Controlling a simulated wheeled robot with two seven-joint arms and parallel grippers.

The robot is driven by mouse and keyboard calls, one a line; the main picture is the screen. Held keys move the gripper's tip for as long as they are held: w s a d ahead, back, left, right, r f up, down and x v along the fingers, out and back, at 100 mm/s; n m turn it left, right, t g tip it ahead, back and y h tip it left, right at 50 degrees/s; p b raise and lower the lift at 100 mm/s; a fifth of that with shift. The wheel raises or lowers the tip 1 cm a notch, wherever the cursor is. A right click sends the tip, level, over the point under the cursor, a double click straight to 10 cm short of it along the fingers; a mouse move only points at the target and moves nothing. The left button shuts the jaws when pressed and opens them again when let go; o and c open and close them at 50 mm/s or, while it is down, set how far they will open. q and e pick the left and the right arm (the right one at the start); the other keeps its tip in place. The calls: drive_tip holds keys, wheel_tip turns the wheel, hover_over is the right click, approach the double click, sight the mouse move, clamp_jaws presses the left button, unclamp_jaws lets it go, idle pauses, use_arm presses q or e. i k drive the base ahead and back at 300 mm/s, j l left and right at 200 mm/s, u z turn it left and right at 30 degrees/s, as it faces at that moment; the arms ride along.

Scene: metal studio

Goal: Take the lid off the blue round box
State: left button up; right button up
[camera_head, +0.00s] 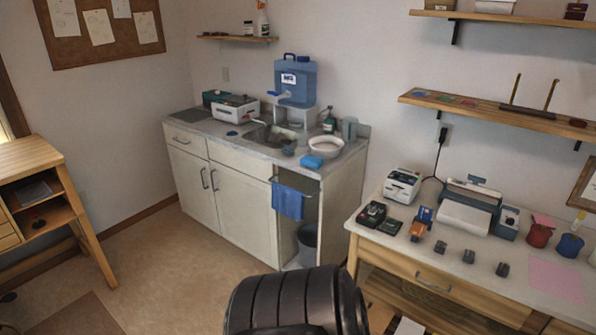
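A small blue round box (570,246) stands upright near the right end of the white-topped table, close to the picture's right edge. Something thin and pale stands just behind it, near its top. It is too small to make out the seam between lid and body. A similar red round box (539,236) stands just left of it. Neither my left nor my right gripper shows in the head view.
The table (484,251) also holds a printer (465,214), a label device (403,185), several small dark blocks and a pink sheet (556,279). A dark ribbed form (290,300) fills the bottom middle. Open floor (180,250) lies left; a sink counter (208,127) stands behind.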

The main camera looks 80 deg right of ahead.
sight(566, 251)
drive_tip(key=z, duration=4)
